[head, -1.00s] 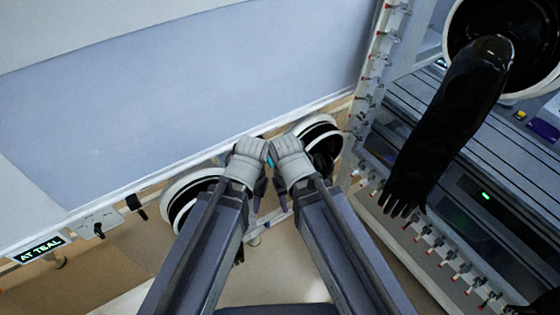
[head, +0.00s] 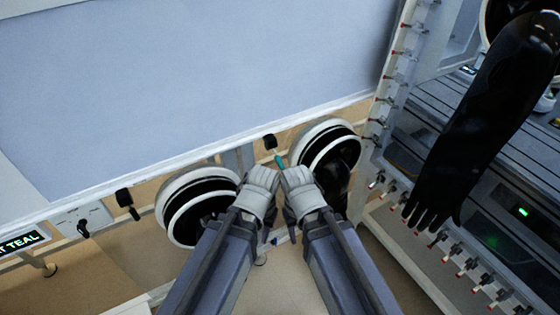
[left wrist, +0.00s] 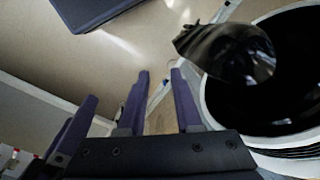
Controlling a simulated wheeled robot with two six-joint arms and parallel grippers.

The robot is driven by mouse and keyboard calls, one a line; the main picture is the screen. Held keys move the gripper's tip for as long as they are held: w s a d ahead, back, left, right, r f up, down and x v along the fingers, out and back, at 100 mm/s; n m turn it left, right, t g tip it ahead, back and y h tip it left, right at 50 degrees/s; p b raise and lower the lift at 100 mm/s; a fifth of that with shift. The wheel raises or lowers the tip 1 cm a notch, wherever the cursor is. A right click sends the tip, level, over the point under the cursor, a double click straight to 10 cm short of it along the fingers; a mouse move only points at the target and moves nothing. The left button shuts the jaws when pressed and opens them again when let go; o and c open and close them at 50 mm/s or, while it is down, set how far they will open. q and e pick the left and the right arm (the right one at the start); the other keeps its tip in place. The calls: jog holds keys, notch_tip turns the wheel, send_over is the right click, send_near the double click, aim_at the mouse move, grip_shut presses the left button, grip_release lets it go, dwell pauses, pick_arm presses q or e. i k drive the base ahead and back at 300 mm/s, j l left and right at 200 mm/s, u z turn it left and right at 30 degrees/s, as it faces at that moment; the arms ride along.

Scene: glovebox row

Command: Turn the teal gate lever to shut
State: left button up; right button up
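A small teal piece (head: 281,161), which looks like the gate lever, shows below a black knob (head: 269,142) under the pale panel's lower edge. The pale wrist ends of both my arms are close below it. I cannot tell whether they touch it, and its lower part is hidden. My left gripper (left wrist: 160,88) shows in the left wrist view with its two purple fingers apart and nothing between them. Purple fingers at the left of that view look like my right gripper (left wrist: 72,132). Its opening is not clear.
White-rimmed glove ports stand left (head: 185,235) and right (head: 325,130) of my arms. A long black glove (head: 470,130) hangs at the right. A lit sign ending in "TEAL" (head: 20,242) and a black-handled switch plate (head: 82,222) are at the lower left.

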aim_at(278, 159)
jog(key=k+l+u, duration=0.15)
jog(key=l, duration=0.25)
jog(key=k+l+u, duration=0.1)
jog(key=k+l, duration=0.15)
jog(key=k+l+u, duration=0.15)
jog(key=l, duration=0.3)
jog(key=k, duration=0.05)
